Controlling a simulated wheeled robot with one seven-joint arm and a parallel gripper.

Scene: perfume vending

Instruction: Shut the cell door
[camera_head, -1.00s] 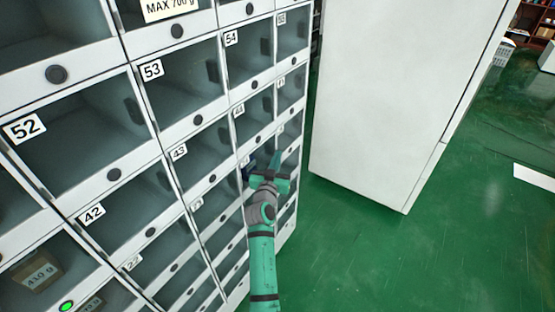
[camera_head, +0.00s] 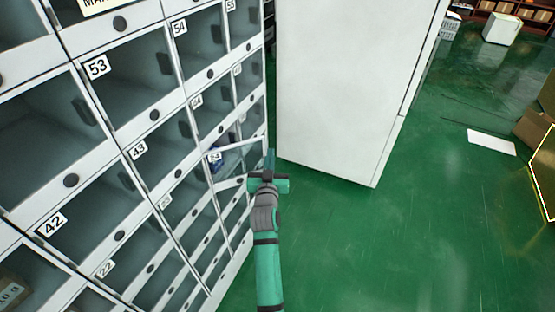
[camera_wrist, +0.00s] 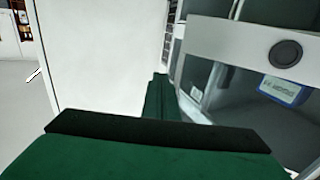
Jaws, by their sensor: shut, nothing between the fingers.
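The cell door (camera_head: 232,183) belongs to a cell with a white number label, perhaps 34, in the middle column of the locker wall. It stands out at an angle from the wall, partly open. A blue item (camera_head: 219,160) shows at that cell. In the wrist view a pale door rail with a round dark knob (camera_wrist: 286,53) is at the upper right, with a blue labelled item (camera_wrist: 283,92) behind the glass below it. My gripper (camera_head: 268,178) is shut and empty, just right of the door's outer edge. I cannot tell whether they touch.
The locker wall (camera_head: 140,150) with several glass-fronted cells fills the left side. A tall white cabinet (camera_head: 345,90) stands behind my gripper. Green floor (camera_head: 430,230) is open to the right. Cardboard boxes (camera_head: 535,130) stand at the far right edge.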

